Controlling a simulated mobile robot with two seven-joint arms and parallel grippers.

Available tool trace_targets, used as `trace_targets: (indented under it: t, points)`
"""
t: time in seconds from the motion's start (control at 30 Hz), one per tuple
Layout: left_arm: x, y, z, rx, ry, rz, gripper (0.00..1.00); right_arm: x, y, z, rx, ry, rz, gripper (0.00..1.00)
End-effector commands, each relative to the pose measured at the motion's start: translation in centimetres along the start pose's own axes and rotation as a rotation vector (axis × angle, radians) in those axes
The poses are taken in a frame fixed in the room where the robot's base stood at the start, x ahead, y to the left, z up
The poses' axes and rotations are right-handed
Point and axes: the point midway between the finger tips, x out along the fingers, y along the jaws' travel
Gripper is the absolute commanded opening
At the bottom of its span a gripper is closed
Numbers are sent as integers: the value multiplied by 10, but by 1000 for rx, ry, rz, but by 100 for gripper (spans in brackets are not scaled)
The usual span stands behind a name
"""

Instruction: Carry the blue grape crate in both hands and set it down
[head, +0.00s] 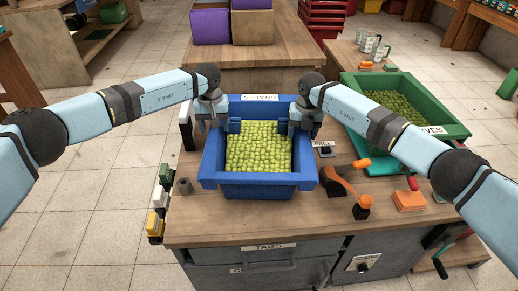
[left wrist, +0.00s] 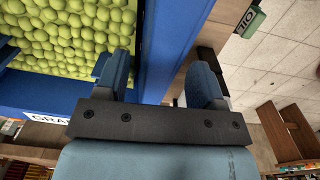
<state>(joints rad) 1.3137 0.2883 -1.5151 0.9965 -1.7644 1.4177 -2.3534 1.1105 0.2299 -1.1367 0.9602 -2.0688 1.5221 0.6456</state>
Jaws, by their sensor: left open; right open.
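The blue grape crate (head: 257,180), full of green grapes (head: 258,152), stands on the wooden workbench (head: 310,213). Its far side bears a GRAPES label. My left gripper (head: 207,118) is at the crate's left wall and my right gripper (head: 306,122) at its right wall, both towards the far end. In the left wrist view my left gripper (left wrist: 160,85) is open, one finger over the grapes and one outside, with the blue wall (left wrist: 165,45) between them. My right gripper is open; its fingertips are partly hidden by its own wrist.
A green crate of olives (head: 455,130) stands right of the blue crate. An orange-handled tool (head: 340,180) and an orange block (head: 408,201) lie on the bench's right part. Small items (head: 160,197) line its left edge.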

Motion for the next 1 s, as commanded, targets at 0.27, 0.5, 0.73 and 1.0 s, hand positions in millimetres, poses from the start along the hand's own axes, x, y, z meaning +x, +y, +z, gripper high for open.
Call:
trace_targets:
  t: [0.27, 0.5, 0.73, 1.0]
  points:
    - [16, 0, 0, 1, 0, 0, 63, 15, 0, 0, 1, -1, 1, 62]
    - [16, 0, 0, 1, 0, 0, 63, 16, 0, 0, 1, -1, 0, 62]
    - [16, 0, 0, 0, 0, 0, 10, 15, 0, 0, 1, -1, 0, 10]
    - [16, 0, 0, 0, 0, 0, 0, 15, 0, 0, 0, -1, 0, 0]
